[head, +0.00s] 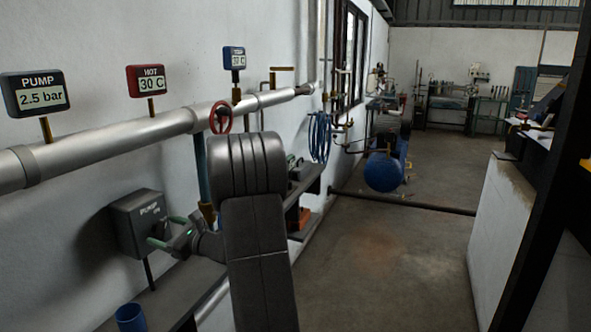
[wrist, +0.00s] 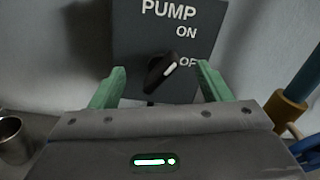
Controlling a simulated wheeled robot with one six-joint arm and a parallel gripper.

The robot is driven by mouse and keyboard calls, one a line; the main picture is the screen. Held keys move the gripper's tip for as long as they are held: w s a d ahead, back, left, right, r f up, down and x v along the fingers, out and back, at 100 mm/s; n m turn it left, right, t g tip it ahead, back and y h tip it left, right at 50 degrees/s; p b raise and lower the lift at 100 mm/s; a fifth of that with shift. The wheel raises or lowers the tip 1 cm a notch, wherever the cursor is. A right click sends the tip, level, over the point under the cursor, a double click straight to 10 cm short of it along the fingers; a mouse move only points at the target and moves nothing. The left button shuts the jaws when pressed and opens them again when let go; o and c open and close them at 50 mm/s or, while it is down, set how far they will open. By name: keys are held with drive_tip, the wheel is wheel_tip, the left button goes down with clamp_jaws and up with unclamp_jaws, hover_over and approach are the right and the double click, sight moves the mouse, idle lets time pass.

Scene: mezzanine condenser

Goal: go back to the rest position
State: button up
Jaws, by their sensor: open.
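My gripper (head: 166,232) is open, its two green fingers pointing at the grey pump switch box (head: 140,224) on the left wall. In the wrist view my gripper (wrist: 160,72) has a finger on either side of the black rotary knob (wrist: 161,73), with gaps between knob and fingers. The knob's white mark points up and right, toward the partly hidden "OF" lettering. The wrist view shows "PUMP" and "ON" on the box (wrist: 205,42). My arm hides part of the wall and shelf in the head view.
A pipe (head: 120,137) runs along the wall, with a red valve wheel (head: 221,117). A pump display (head: 38,92) reads 2.5 bar; a hot display (head: 146,79) reads 30 C. A blue cup (head: 130,317) stands below the box. Open floor (head: 390,260) lies right of my arm.

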drive_tip(key=shift+r+m+p, duration=0.2)
drive_tip(key=shift+m+p, duration=1.2)
drive_tip(key=shift+p, duration=1.15)
drive_tip(key=b+v, duration=0.2)
drive_tip(key=v, duration=0.4)
drive_tip(key=shift+f, duration=0.2)
drive_tip(key=shift+d, duration=0.1)
